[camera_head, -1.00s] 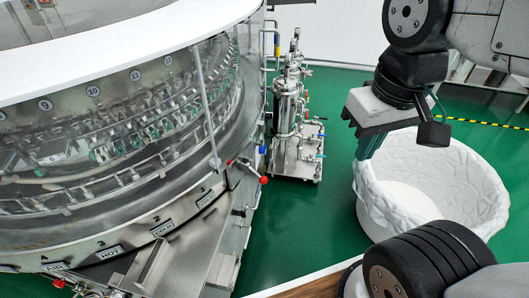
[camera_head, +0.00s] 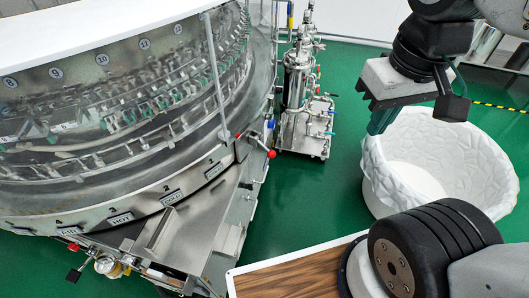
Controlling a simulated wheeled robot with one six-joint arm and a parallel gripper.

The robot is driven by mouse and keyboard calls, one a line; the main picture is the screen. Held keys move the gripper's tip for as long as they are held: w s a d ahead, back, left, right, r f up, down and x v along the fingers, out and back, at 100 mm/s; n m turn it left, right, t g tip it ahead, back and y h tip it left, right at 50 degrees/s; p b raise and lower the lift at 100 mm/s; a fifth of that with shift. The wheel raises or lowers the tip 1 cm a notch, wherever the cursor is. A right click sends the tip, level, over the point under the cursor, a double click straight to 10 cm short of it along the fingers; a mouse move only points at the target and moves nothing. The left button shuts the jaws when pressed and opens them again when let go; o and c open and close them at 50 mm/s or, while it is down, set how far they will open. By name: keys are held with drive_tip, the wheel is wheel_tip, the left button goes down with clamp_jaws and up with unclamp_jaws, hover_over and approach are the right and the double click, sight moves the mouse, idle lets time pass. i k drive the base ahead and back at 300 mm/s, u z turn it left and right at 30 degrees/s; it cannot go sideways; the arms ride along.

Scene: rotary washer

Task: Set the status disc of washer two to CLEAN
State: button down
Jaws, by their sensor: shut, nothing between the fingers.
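The rotary washer (camera_head: 120,190) fills the left side of the head view, a round steel and glass machine with a white top. Small numbered round plates (camera_head: 101,60) run along its upper band. Labels including HOT (camera_head: 121,218) and COLD (camera_head: 172,197) sit on its lower rim. I cannot make out a status disc marked CLEAN, nor which part is washer two. My gripper (camera_head: 381,121) is at the upper right, pointing down with teal fingers. It is shut and empty, in front of the white basket's left rim and well away from the washer.
The white basket (camera_head: 410,185) stands on the green floor (camera_head: 330,195). A steel pump skid (camera_head: 300,105) with pipes and valves stands beside the washer. A red-ball lever (camera_head: 271,154) sticks out at the washer's right edge. A wood-topped surface (camera_head: 290,275) is at the bottom.

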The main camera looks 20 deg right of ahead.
sight(271, 124)
drive_tip(key=z, duration=0.05)
drive_tip(key=k, duration=0.55)
drive_tip(key=z, duration=0.8)
drive_tip(key=i, duration=1)
drive_tip(key=u, duration=0.4)
drive_tip(key=i, duration=0.55)
drive_tip(key=u, duration=0.65)
